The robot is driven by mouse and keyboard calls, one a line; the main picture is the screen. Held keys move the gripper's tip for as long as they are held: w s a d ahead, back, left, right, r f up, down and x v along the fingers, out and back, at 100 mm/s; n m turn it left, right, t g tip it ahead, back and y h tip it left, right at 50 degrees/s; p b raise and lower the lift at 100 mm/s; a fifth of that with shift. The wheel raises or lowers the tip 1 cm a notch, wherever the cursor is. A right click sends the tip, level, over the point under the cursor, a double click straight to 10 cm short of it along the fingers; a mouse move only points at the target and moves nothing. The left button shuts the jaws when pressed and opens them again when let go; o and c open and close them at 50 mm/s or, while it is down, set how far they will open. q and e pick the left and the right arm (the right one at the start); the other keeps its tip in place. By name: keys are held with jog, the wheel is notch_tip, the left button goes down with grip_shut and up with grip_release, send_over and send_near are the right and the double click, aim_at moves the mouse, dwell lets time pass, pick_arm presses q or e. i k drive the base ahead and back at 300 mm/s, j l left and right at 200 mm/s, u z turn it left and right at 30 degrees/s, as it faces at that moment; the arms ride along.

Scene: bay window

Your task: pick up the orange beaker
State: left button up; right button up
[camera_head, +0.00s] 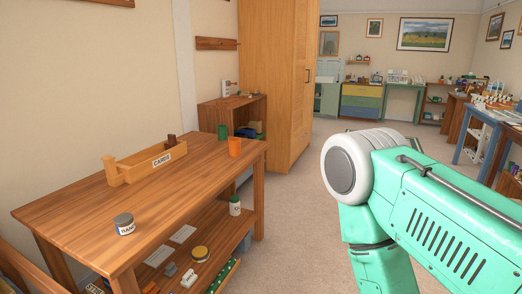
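The orange beaker (235,147) stands upright on the wooden table (100,220), near its far right corner. A green beaker (222,132) stands just behind and to the left of it. My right arm, mint green with a white joint, fills the right side of the view over the floor, apart from the table. Its gripper is out of frame. My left arm and gripper do not show. Nothing hides the orange beaker.
On the table stand a wooden box marked CARDS (150,162) and a small jar (124,224). A tall wooden cabinet (275,80) stands behind. The carpet (290,200) right of the table is clear.

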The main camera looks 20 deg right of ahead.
aim_at(234, 142)
jog(key=z, duration=0.4)
jog(key=i+l+u, duration=0.1)
jog(key=i+l, duration=0.6)
jog(key=i, duration=0.2)
jog(key=i+l+u, duration=0.15)
jog(key=i+l, duration=0.6)
jog(key=i, duration=0.15)
